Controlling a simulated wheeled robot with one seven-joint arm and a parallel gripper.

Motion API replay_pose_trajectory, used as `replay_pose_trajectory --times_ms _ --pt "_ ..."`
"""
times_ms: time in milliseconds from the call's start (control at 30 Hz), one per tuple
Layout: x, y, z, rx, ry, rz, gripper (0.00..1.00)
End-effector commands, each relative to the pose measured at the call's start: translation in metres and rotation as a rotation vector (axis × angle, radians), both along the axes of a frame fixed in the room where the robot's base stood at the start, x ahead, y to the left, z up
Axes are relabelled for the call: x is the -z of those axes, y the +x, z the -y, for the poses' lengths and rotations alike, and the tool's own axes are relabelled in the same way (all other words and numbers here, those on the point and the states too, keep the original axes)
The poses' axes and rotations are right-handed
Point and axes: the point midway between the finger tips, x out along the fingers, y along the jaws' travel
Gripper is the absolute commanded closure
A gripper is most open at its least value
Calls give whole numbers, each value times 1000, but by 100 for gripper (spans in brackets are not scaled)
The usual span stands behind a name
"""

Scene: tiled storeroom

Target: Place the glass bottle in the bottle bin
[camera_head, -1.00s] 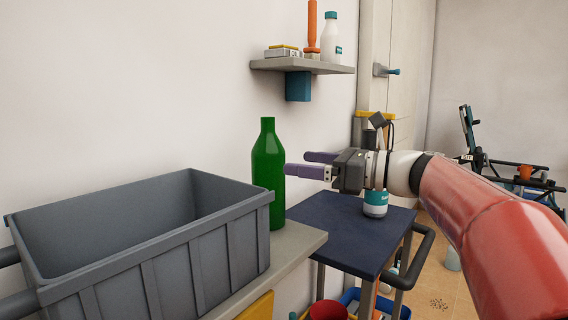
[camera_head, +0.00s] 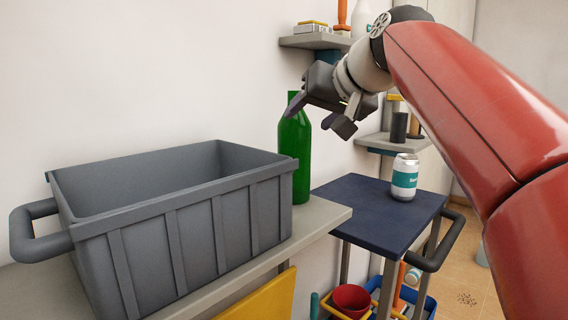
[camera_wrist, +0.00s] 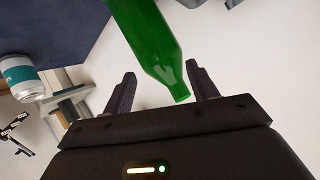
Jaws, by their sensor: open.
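The green glass bottle (camera_head: 296,155) stands upright on the grey shelf, just right of the grey bin. My gripper (camera_head: 312,112) is open above it, tilted downward, with one finger in front of the bottle's neck. In the wrist view the bottle (camera_wrist: 147,38) has its mouth end between the two open fingers of my gripper (camera_wrist: 162,90), with visible gaps on both sides. Whether a finger touches it cannot be told. The grey bin (camera_head: 185,235) stands left of the bottle; the visible part of its inside looks empty.
A dark blue cart (camera_head: 365,205) with a white and teal can (camera_head: 404,178) stands right of the grey shelf (camera_head: 325,215). A wall shelf (camera_head: 312,41) holds small items behind my gripper. A red bowl (camera_head: 351,298) sits low beside the cart.

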Motion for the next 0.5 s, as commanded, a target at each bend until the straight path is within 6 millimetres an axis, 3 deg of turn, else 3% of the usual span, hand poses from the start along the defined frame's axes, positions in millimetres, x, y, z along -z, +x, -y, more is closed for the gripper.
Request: replay_pose_trajectory --times_ms 100,200,500 --pt "-26 4 -3 -54 -180 154 42" --pt "-36 6 -3 -70 -250 207 42" --pt "-26 29 -12 -74 -266 218 42"
